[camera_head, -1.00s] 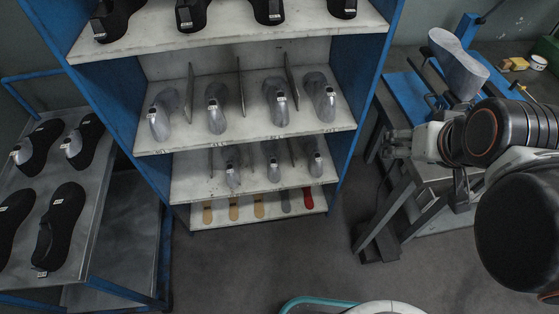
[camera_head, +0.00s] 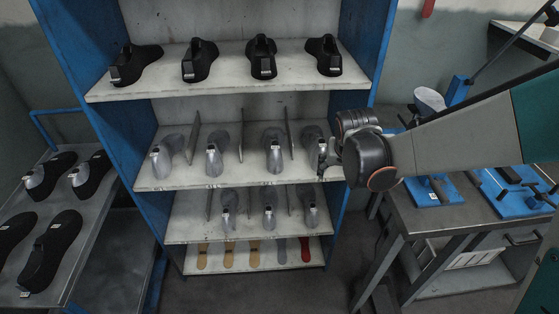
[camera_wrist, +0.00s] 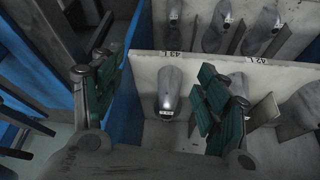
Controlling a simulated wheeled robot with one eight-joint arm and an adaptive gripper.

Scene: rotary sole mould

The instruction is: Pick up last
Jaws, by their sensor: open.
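Grey shoe lasts stand in a row on the rack's middle shelf, split by thin dividers. The rightmost last (camera_head: 311,141) is partly hidden by my gripper (camera_head: 325,162), which is at the shelf's right front edge. In the wrist view, my gripper's two green-padded fingers (camera_wrist: 160,98) are spread apart. A grey last (camera_wrist: 171,88) shows between and beyond them, with no visible contact. Its lower part, toward the bottom of the wrist view, shows a metal fitting. More grey lasts (camera_head: 268,207) stand on the shelf below.
Black shoes (camera_head: 200,62) fill the upper shelf; flat coloured soles (camera_head: 254,253) lie on the bottom one. A workbench (camera_head: 438,215) stands right, and a metal cart (camera_head: 92,215) with shoes left.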

